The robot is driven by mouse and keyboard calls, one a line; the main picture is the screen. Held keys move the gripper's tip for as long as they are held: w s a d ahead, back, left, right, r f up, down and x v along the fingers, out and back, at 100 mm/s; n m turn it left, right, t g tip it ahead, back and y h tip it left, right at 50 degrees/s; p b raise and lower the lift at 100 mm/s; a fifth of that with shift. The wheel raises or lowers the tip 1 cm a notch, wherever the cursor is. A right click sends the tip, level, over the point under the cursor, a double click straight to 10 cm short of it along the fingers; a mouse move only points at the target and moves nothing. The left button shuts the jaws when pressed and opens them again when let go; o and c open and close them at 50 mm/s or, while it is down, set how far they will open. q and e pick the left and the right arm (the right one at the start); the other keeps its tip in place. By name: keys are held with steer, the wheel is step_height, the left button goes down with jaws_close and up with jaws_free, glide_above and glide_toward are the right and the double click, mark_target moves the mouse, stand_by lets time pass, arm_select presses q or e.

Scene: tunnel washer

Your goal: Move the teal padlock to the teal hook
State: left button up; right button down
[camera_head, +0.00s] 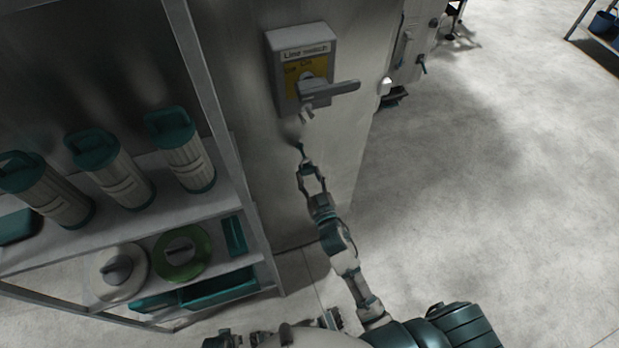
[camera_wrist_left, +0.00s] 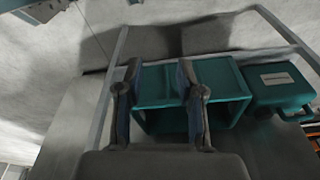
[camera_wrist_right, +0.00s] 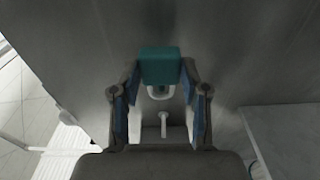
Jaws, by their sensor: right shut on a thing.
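The teal padlock (camera_wrist_right: 160,66) is between the fingertips of my right gripper (camera_wrist_right: 161,75), with its pale shackle toward the palm. In the head view the right gripper (camera_head: 306,166) is in front of the grey cabinet wall below the line switch, and the small teal padlock (camera_head: 300,147) shows at its tips. A pale hook-like piece (camera_wrist_right: 163,125) shows between the fingers in the right wrist view; I cannot tell what it belongs to. I cannot make out a teal hook. My left gripper (camera_wrist_left: 157,68) is open and empty, above a teal bin.
The line switch (camera_head: 304,68) has a grey handle (camera_head: 330,91) sticking out above my right gripper. A metal shelf (camera_head: 150,222) on the left holds several teal-capped filters, discs and teal bins (camera_head: 216,287). The teal bin (camera_wrist_left: 191,86) and a teal case (camera_wrist_left: 277,84) show in the left wrist view.

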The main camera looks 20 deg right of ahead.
mark_target(308, 172)
steer(key=shift+r+p, duration=0.4)
steer(key=shift+r, duration=0.3)
steer(key=shift+w+f, duration=0.2)
steer(key=shift+w, duration=0.35)
steer(key=shift+w+b, duration=0.5)
steer(key=shift+w, duration=0.4)
arm_select(q)
steer(key=shift+w+r+b, duration=0.15)
steer(key=shift+r+b, duration=0.2)
steer(key=shift+r, duration=0.55)
arm_select(e)
steer(key=shift+w+f, duration=0.45)
steer(key=shift+f, duration=0.2)
steer(key=c, duration=0.5)
jaws_free()
